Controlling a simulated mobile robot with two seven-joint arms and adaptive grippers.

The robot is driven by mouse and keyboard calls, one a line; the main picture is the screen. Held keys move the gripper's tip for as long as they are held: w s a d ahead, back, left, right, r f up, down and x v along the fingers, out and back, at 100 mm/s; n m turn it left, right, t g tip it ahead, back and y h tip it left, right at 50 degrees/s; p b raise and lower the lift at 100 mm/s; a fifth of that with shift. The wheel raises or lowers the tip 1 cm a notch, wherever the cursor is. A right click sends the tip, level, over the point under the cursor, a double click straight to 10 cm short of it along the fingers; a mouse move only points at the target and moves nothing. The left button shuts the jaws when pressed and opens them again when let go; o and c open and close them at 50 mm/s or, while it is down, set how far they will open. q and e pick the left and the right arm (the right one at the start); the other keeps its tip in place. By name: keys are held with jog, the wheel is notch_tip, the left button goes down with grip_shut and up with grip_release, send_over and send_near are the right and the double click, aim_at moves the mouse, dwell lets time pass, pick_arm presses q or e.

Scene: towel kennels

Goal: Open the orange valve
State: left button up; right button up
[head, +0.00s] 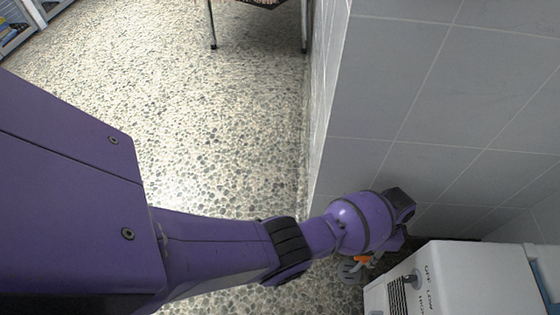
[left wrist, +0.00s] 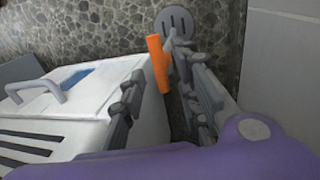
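The orange valve handle (left wrist: 158,63) is a straight bar that stands between the fingertips of my left gripper (left wrist: 160,78) in the left wrist view. The fingers are spread, one on each side of it, with visible gaps, and I cannot see contact. A small bit of the orange valve (head: 362,259) shows in the head view, beside my left wrist. My left arm reaches across from the left and hides most of the valve and gripper there. My right gripper is in neither view.
A white appliance (head: 475,280) with a dial marked OFF and LOW stands close at the lower right. A grey tiled wall (head: 430,90) rises beside the arm. A grey slotted disc (left wrist: 174,22) is just past the valve. The pebbled floor (head: 230,130) is open at the left.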

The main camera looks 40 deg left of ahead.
pick_arm(q)
notch_tip(320, 180, up, 12)
jog(key=w+a, duration=0.1)
jog(key=w, duration=0.1)
jog(key=shift+a, duration=0.15)
jog(key=shift+s+f, duration=0.1)
jog(key=shift+f, duration=0.15)
